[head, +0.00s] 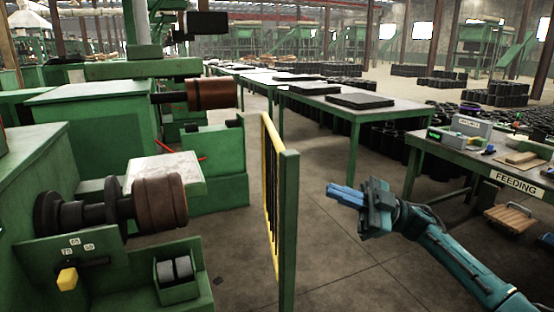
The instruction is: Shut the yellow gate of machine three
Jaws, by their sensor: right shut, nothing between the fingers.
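The yellow gate (269,180) is a yellow frame with dark bars, seen nearly edge-on and joined to a green post (288,230). It stands to the right of a green machine (45,235) that carries a brown roller (160,204). Whether this machine is number three cannot be read. My right gripper (345,195) is shut and empty, pointing left, to the right of the green post and apart from it in the picture. My left gripper is not in view.
Green tables (350,112) with dark sheets stand behind. A bench marked FEEDING (450,160) holds small items at the right, with a wooden stool (509,217) by it. Stacked black sleeves (500,93) fill the floor behind. The floor between gate and bench is clear.

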